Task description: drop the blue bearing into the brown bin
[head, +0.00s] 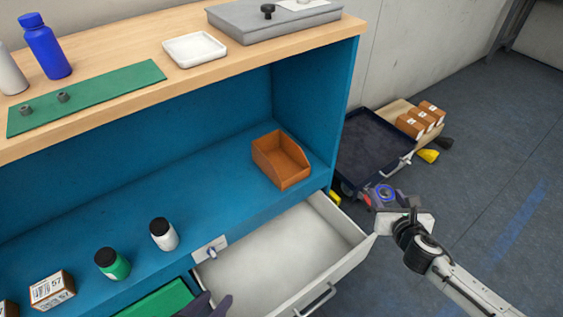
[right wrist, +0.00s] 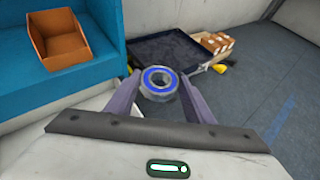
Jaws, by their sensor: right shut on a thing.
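The blue bearing (head: 385,193), a ring with a blue face and metal rims, is in my right gripper (head: 383,195), to the right of the open drawer in the head view. In the right wrist view the bearing (right wrist: 160,82) sits between the two fingertips, which are shut on it. The brown bin (head: 284,166) stands empty on the blue shelf, up and to the left of my right gripper; it also shows in the right wrist view (right wrist: 60,42). My left gripper (head: 208,306) shows only partly at the bottom edge; its opening cannot be told.
An open, empty-looking white drawer (head: 270,260) juts out below the shelf. A dark tray (head: 372,150) and small brown boxes (head: 420,120) lie beyond my right gripper. A white bottle (head: 164,235) and a green bottle (head: 112,264) stand on the shelf left of the bin.

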